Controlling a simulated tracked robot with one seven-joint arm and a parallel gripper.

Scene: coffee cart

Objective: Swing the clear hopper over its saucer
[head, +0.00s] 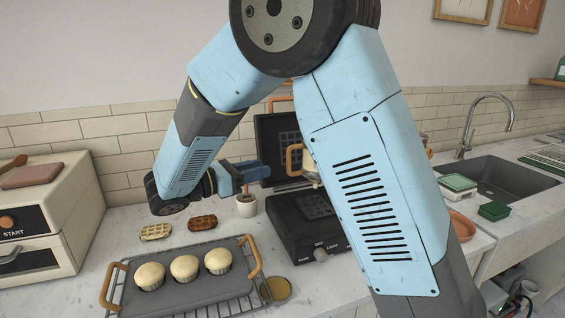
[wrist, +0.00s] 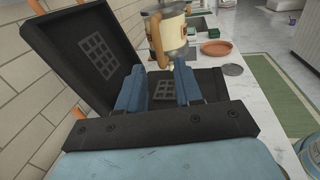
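A cream vessel (wrist: 170,35) with a wooden handle and brown marking stands beyond the waffle iron in the wrist view. I cannot tell whether it is the clear hopper. In the head view only its wooden handle (head: 294,158) and a pale part show beside my arm, which hides the rest. A terracotta dish (wrist: 215,47) lies to its right; its edge shows in the head view (head: 459,226). A flat grey disc (wrist: 232,69) lies nearer. I cannot tell which is the saucer. My gripper (wrist: 159,82) is open and empty, its blue fingers apart, short of the vessel. It also shows in the head view (head: 252,170).
The black waffle iron (head: 305,228) stands with its lid (wrist: 85,55) raised at left. A tray (head: 190,295) of muffins sits in front, with two waffles behind. The sink (head: 510,180) is at right.

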